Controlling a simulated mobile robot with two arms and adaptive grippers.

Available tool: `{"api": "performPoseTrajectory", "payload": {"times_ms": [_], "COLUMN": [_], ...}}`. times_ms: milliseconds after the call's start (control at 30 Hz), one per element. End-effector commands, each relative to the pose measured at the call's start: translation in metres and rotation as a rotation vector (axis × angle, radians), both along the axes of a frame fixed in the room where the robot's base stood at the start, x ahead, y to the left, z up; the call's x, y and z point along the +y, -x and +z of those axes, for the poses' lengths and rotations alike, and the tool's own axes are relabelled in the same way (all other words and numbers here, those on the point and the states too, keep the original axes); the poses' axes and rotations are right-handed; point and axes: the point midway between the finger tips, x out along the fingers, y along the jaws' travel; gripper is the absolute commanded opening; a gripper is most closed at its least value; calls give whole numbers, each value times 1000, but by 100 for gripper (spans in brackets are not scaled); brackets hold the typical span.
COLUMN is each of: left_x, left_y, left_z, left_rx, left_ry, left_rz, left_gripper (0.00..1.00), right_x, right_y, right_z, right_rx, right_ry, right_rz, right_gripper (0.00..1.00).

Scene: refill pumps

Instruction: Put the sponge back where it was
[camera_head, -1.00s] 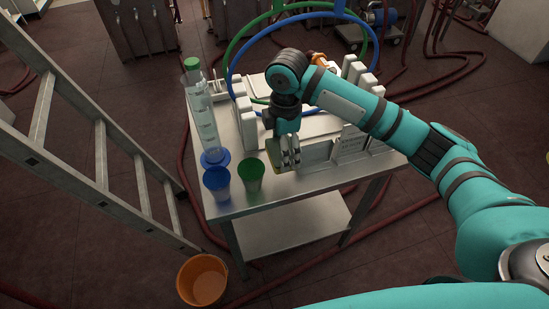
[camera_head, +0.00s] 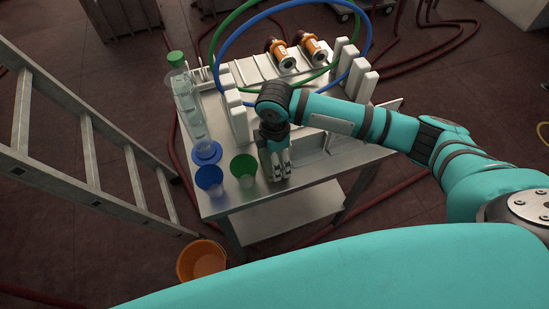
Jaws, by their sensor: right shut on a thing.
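My right gripper (camera_head: 279,174) is low over the front of the metal table (camera_head: 222,205), just right of the green cup (camera_head: 244,171). Its fingers point down and are shut on the sponge. The sponge is almost wholly hidden by the fingers, so I cannot tell whether it touches the tabletop. My left gripper is not in view.
A blue cup (camera_head: 209,180) and a tall clear cylinder (camera_head: 190,115) stand left of the green cup. White upright blocks (camera_head: 236,115) and two orange pump parts (camera_head: 281,53) are behind. A ladder (camera_head: 90,170) and an orange bucket (camera_head: 202,260) are on the left.

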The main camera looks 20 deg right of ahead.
Motion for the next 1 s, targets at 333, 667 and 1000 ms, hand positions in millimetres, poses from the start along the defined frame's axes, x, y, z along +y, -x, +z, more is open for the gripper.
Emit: {"api": "performPoseTrajectory", "payload": {"times_ms": [333, 667, 1000], "left_x": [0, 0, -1], "left_y": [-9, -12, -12], "left_z": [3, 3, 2], "left_rx": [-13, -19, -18], "left_ry": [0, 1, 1], "left_rz": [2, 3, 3], "left_gripper": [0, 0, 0], "right_x": [0, 0, 0], "right_y": [0, 0, -1], "right_z": [-21, -23, -15], "right_rx": [0, 0, -2], "right_ry": [0, -1, -2], "right_rz": [1, 1, 1], "right_gripper": [58, 100, 100]}}
